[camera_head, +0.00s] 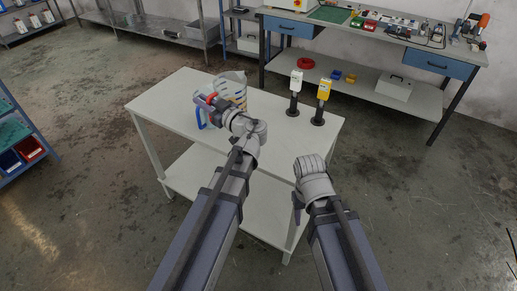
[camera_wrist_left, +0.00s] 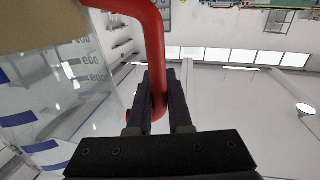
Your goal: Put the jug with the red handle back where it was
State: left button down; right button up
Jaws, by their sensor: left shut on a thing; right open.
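The clear jug (camera_head: 238,78) is above or at the back edge of the white table (camera_head: 178,92), partly behind my left gripper. Its red handle (camera_wrist_left: 154,45) is between the fingers of my left gripper (camera_wrist_left: 160,100), which is shut on it. The red handle also shows in the head view (camera_head: 208,98). In the left wrist view the jug's clear wall (camera_wrist_left: 60,100) has blue markings, and something brownish shows at the top left. A blue handle (camera_head: 200,119) shows just below my left gripper (camera_head: 207,98); its jug is mostly hidden. My right gripper (camera_head: 298,207) is open and empty near the table's front right.
Two small holders on black stands, one white (camera_head: 295,82) and one yellow (camera_head: 324,90), stand at the table's right back. The table's left front is bare. A workbench (camera_head: 390,45) stands behind, and a blue shelf (camera_head: 25,150) is at the far left.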

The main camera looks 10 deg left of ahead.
pick_arm(q)
jog(key=shift+m, duration=0.3)
jog(key=w+d+f, duration=0.1)
jog(key=d, duration=0.1)
jog(key=w+d+f+b, duration=0.1)
jog(key=d, duration=0.2)
jog(key=w+d+f+b, duration=0.1)
jog(key=d, duration=0.2)
jog(key=shift+w+f, duration=0.2)
jog(key=shift+f, duration=0.1)
jog(key=shift+d+b, duration=0.3)
jog(key=shift+d, duration=0.05)
pick_arm(e)
notch_tip(320, 180, down, 4)
jog(key=shift+r, duration=0.15)
